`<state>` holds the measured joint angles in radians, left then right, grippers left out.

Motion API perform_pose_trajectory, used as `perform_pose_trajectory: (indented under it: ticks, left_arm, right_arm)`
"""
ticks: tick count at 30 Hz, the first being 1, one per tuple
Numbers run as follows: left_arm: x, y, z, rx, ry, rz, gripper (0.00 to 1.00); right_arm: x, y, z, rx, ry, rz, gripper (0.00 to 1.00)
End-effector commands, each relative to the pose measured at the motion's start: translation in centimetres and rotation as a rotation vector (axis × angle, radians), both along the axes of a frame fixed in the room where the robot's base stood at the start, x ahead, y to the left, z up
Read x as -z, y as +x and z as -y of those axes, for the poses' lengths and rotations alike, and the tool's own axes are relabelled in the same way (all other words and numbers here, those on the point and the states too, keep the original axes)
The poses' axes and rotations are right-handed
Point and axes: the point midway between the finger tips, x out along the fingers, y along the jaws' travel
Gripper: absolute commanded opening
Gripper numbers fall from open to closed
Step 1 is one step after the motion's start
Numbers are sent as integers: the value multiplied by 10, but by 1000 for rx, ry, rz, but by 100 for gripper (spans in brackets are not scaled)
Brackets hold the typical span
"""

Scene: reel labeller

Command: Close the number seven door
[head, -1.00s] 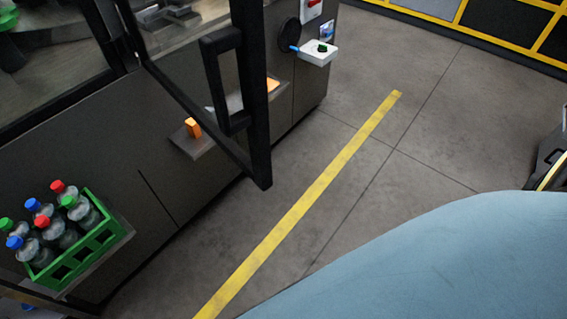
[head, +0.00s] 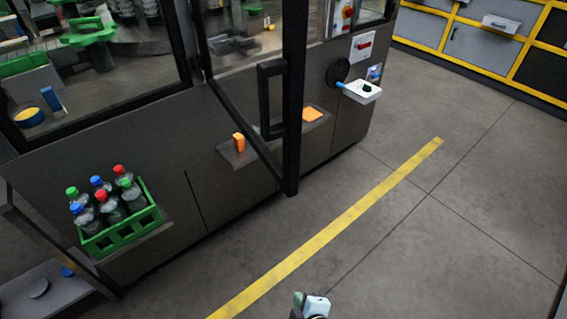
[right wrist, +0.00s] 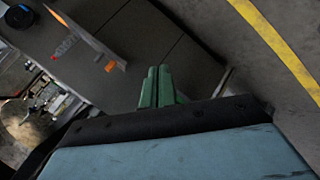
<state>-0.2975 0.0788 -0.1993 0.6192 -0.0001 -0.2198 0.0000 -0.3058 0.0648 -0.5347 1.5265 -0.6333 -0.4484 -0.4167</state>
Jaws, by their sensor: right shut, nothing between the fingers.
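A glass door with a black frame (head: 294,90) stands swung open, out from the front of the grey machine, in the head view. Its black bar handle (head: 263,105) is on the door near the free edge. No number is legible on it. My right gripper (head: 312,303) shows at the bottom edge of the head view, well apart from the door, over the floor. In the right wrist view its green fingers (right wrist: 160,86) are together and empty. My left gripper is out of view.
A green crate (head: 125,235) of bottles sits on a shelf at the left. A small ledge (head: 236,157) with an orange block (head: 239,142) juts out beside the door. A white tray (head: 362,92) sticks out further right. The floor around the yellow line (head: 340,222) is clear.

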Motion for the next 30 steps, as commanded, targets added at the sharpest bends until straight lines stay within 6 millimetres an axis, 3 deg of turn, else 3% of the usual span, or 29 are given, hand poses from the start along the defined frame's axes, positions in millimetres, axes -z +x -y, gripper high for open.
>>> perform_pose_trajectory:
  ticks: [1,6,9,12,15,20,30]
  left_arm:
    - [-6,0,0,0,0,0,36]
    - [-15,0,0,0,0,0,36]
    - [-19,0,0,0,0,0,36]
    - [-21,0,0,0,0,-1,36]
    - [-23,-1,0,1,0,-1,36]
    - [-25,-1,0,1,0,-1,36]
    - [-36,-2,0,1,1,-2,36]
  right_arm:
    - [-50,15,-19,-54,-28,110,0]
    - [-202,39,-54,-149,-153,450,0]
    - [-275,38,-58,-149,-206,602,0]
    - [-326,34,-56,-134,-247,704,0]
    - [-355,30,-53,-118,-269,762,0]
    - [-369,36,-52,-108,-281,790,0]
    - [-370,100,-66,-109,-280,790,0]
